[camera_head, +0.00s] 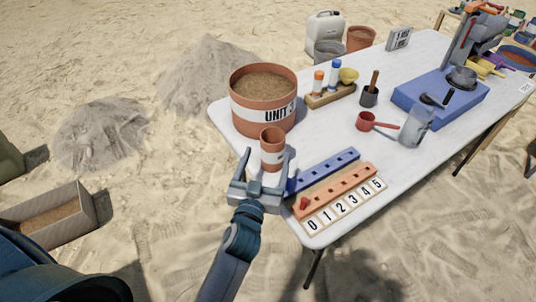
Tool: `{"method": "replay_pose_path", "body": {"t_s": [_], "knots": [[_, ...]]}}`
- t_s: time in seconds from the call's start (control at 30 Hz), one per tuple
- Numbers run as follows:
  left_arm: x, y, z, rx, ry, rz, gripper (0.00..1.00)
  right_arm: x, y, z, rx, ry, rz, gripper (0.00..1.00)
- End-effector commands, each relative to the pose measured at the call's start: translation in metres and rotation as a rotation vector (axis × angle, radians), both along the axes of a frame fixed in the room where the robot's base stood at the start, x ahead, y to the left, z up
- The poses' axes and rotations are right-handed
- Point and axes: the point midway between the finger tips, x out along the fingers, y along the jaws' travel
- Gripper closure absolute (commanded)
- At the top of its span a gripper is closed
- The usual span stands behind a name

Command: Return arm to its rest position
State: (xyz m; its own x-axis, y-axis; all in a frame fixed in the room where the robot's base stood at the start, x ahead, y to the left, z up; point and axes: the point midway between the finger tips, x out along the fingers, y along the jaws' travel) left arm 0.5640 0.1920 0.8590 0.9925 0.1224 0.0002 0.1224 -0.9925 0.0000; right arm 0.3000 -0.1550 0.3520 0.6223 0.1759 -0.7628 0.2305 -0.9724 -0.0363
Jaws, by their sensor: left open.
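My left gripper (268,164) is at the near left corner of the white table, with its arm coming up from the bottom of the view. I cannot tell whether the fingers touch the cup. The cup stands upright, and its lower part is partly hidden by the gripper. My right gripper is not in view.
A large terracotta pot labelled UNIT (249,113) stands behind the cup. A blue holed rack (322,170) and an orange one (335,188) lie right of the gripper, by a number strip (345,204). The white table (220,112) has clear room mid-table. Sand lies left.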

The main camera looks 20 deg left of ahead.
Motion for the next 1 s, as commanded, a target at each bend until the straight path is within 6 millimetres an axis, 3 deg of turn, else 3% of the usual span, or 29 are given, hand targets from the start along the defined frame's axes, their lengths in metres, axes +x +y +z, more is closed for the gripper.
{"method": "replay_pose_path", "body": {"t_s": [0.37, 0.77, 1.0], "knots": [[0.000, 0.000, 0.000, 0.000, 0.000, 0.000, 0.24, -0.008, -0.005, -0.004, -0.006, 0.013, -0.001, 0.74], [-0.002, 0.002, -0.002, 0.000, 0.010, 0.004, 0.24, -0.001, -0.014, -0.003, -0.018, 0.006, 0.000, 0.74], [-0.026, 0.024, -0.033, -0.009, 0.155, 0.054, 0.24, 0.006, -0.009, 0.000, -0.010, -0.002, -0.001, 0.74]]}}
